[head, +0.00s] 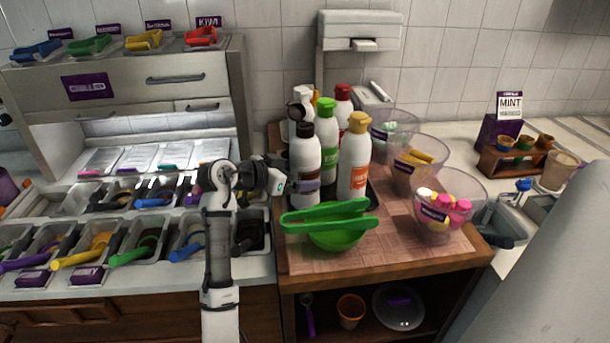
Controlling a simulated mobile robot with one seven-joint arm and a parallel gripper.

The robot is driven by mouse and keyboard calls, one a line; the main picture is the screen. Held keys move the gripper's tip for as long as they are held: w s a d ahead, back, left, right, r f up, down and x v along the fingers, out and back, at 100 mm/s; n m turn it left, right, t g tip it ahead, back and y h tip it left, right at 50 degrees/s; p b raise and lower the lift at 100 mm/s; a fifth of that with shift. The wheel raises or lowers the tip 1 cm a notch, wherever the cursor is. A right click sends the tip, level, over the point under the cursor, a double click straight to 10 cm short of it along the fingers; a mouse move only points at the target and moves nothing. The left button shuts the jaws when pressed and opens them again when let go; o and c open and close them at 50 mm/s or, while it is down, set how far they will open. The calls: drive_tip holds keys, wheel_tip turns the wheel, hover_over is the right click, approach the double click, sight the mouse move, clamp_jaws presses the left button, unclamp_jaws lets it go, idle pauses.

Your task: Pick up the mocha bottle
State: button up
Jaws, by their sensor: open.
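Several white squeeze bottles stand upright in a dark tray (374,194) on the wooden counter. The front-left one has a dark brown cap (305,130) and is likely the mocha bottle (305,158); its label cannot be read. My gripper (311,186) reaches in from the left at the lower part of this bottle. It is open, and a finger passes in front of the bottle. The other finger cannot be made out, and contact cannot be told.
Green-capped (326,140) and orange-capped (354,160) bottles stand close on the right, with more behind. A green bowl with green tongs (330,220) sits just in front. Clear bowls (452,205) stand right; topping bins (95,240) lie left.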

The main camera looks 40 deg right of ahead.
sight(305, 174)
drive_tip(key=shift+p+x, duration=0.5)
drive_tip(key=shift+x, duration=1.25)
drive_tip(key=c, duration=0.9)
drive_tip(key=shift+w+r, duration=0.1)
drive_tip(key=shift+r, duration=0.05)
drive_tip(key=shift+c, duration=0.7)
drive_tip(key=shift+r, duration=0.1)
